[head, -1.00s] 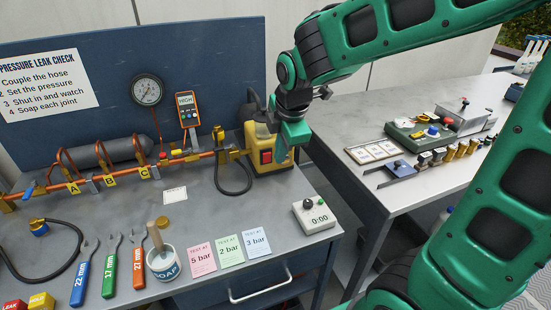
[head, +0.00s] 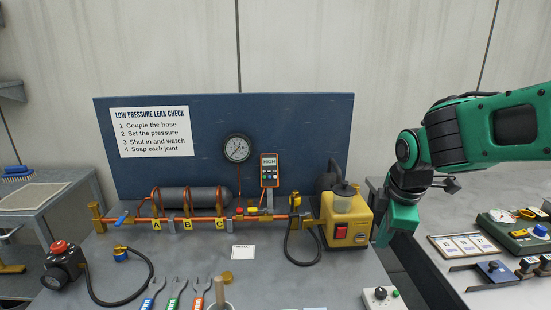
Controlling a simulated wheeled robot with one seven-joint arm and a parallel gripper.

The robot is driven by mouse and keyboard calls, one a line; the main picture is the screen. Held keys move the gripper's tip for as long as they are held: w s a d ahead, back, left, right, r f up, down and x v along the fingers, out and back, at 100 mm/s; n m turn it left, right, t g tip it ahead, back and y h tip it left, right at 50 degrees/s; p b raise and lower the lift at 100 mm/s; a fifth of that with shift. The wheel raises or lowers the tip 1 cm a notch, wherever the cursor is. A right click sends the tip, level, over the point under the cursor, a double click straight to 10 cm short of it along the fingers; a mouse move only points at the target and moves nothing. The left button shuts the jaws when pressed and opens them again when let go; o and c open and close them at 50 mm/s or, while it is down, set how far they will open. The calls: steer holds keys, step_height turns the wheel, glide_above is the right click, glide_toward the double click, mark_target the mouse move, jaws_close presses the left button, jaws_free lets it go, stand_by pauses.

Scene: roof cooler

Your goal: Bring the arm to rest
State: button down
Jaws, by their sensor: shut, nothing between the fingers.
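My green arm reaches in from the right in the head view. My gripper (head: 388,238) hangs pointing down, just right of the yellow pump (head: 346,220), above the gap between the two benches. It holds nothing, and its fingers look closed together. The grey bench (head: 195,258) with the leak-check rig lies to its left. A small box with a dark knob and a green button (head: 383,297) stands on the bench below the gripper.
The copper pipe (head: 205,220), round gauge (head: 237,148) and orange meter (head: 269,170) stand before the blue board (head: 310,125). Spanners (head: 176,290) lie at the front. The right bench holds a green box (head: 517,231). A black hose (head: 130,302) lies at left.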

steer(key=s+d+f+m+g, duration=0.1)
steer(key=s+d+m, duration=0.5)
steer(key=s+m, duration=0.4)
steer(key=s+d+f+m+g, duration=0.1)
steer(key=s+d+m+g, duration=0.1)
steer(key=s+d+m, duration=0.5)
steer(key=s+m, duration=0.3)
steer(key=s, duration=0.1)
steer(key=shift+s+f+m+y, duration=0.15)
steer(key=shift+s+m+y, duration=0.15)
steer(key=shift+s+m, duration=0.1)
